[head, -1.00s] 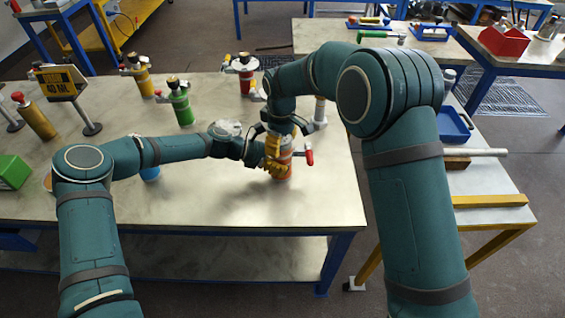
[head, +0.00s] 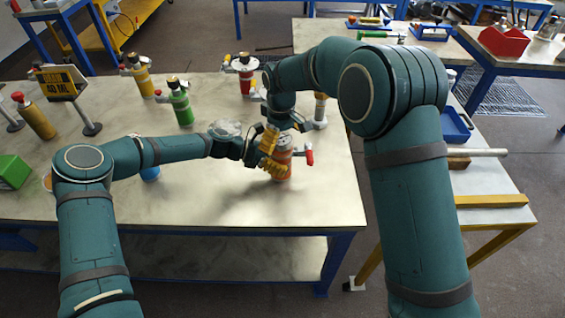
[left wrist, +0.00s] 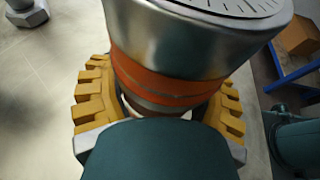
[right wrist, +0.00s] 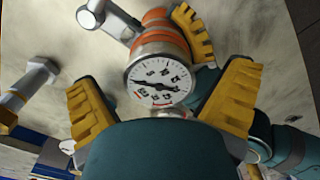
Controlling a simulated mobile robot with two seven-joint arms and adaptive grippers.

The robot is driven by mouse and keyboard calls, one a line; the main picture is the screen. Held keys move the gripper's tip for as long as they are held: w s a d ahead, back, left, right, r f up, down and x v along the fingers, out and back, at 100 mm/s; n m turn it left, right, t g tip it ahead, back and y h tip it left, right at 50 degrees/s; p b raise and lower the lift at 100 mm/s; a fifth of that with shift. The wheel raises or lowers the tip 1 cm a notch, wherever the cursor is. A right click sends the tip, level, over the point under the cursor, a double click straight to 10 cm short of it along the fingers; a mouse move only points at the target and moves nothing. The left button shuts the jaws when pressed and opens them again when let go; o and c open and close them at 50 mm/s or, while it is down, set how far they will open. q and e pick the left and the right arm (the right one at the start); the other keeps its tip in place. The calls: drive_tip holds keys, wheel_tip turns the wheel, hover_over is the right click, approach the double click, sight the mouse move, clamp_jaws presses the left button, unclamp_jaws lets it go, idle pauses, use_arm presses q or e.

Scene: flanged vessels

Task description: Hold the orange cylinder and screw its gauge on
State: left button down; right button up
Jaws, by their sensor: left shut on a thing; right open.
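The orange cylinder (head: 283,165) stands upright near the table's right side. A red-handled side fitting (head: 309,157) juts from it to the right. My left gripper (head: 271,168) is shut around its body, with a yellow finger on each side of the orange band (left wrist: 165,85) in the left wrist view. The gauge (right wrist: 158,80), a silver drum with a white dial, sits on top of the cylinder. My right gripper (right wrist: 160,100) is open, with its fingers apart on either side of the gauge. The joint between gauge and cylinder is mostly hidden.
Green (head: 180,103), yellow (head: 141,75) and red (head: 245,72) vessels stand farther back on the table. A white-bodied stand (head: 320,108) is close behind my right wrist. The table front is clear.

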drive_tip(key=shift+r, duration=1.55)
drive_tip(key=shift+c, duration=0.4)
drive_tip(key=shift+r+n, duration=0.55)
drive_tip(key=shift+n, duration=0.15)
drive_tip(key=shift+r+n, duration=1)
drive_tip(key=shift+r, duration=0.2)
